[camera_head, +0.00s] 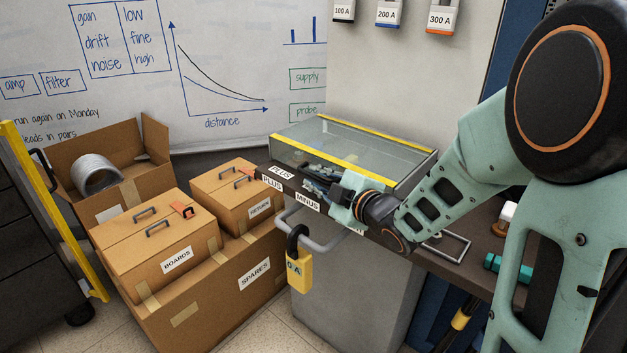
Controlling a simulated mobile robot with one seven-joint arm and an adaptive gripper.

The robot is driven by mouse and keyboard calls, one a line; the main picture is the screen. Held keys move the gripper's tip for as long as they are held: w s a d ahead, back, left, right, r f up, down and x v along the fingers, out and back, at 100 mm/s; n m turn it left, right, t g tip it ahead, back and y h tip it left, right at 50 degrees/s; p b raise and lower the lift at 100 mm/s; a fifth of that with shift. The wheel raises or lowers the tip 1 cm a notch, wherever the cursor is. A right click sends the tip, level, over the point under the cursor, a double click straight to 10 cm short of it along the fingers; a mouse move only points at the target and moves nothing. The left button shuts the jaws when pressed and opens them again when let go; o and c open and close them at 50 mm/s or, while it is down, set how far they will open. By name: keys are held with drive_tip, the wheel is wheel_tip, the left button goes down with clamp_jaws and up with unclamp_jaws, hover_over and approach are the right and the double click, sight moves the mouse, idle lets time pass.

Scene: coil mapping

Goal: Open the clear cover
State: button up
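The clear cover (328,139) is a see-through box lid with yellow strips along its front and back edges. It lies flat and closed on the dark top of a grey cabinet. My gripper (314,180) is at the cover's front side, low, near the labels. Its fingers are dark and small here, and I cannot tell whether they touch the cover or are open. My wrist partly hides the cover's front right part.
A yellow padlock (299,268) hangs on a grey handle bar (318,244) at the cabinet front. Cardboard boxes (205,305) stand at the left. A teal cylinder (507,269) and a metal frame (447,246) lie on the bench at the right.

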drive_tip(key=shift+w+a+f, duration=0.15)
drive_tip(key=shift+w+a, duration=0.25)
drive_tip(key=shift+w, duration=0.15)
clamp_jaws()
